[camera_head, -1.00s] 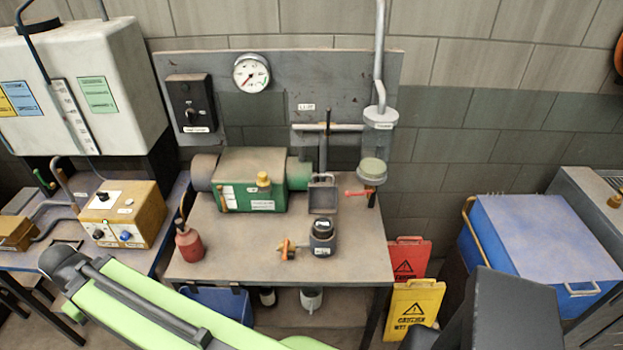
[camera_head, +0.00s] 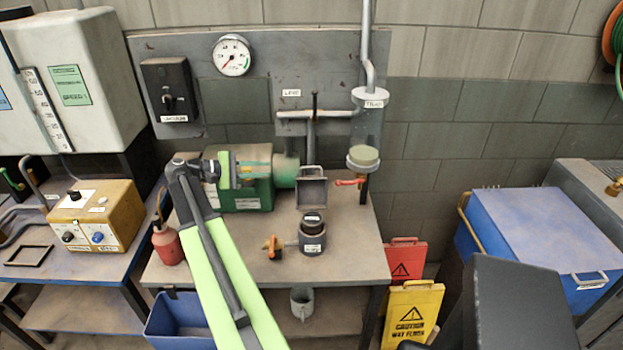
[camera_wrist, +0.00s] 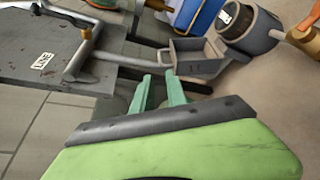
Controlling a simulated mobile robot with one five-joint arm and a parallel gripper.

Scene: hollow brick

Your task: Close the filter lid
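The filter (camera_head: 312,238) is a dark grey round pot with a black top and white label, on the workbench. Its grey square lid (camera_head: 311,191) stands open, upright behind the pot. In the wrist view the lid (camera_wrist: 192,58) is beyond my fingertips, with the filter (camera_wrist: 250,34) behind it at upper right. My gripper (camera_head: 262,167) is left of the lid and higher in the picture, in front of the green pump, its teal fingers pointing right. In the wrist view my gripper (camera_wrist: 160,82) has its two fingers apart and empty, not touching the lid.
The green pump (camera_head: 246,192) is behind my gripper. An orange-handled valve (camera_head: 272,246) sits left of the filter. A pipe with a red lever (camera_head: 350,182) stands right of the lid. A red bottle (camera_head: 167,244) is at the bench's left. The bench front (camera_head: 350,265) right of the filter is clear.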

